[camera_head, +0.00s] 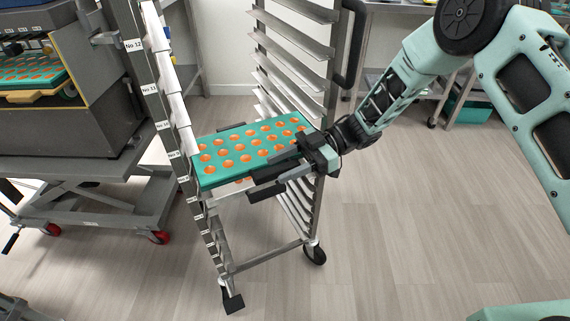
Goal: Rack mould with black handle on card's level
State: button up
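A teal mould (248,147) with rows of orange cavities lies across the tall metal rack (318,60), its left end near the labelled upright. Orange spots and a pale edge show just beneath it; whether they belong to a second mould I cannot tell. My gripper (270,179) is at the mould's front right edge, its fingers pointing left. Dark pieces lie at the fingers, and I cannot separate a black handle from them or see whether the fingers close on anything. Small number labels, such as No.12 (133,45), run down the left upright. I cannot make out a separate card.
A grey machine on a lift cart (90,185) stands at the left, with another teal and orange mould (30,70) in it. The rack has a black push handle (350,45) and castors. A metal table (400,8) is behind.

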jog(key=v, duration=1.7)
jog(key=shift+d, duration=0.2)
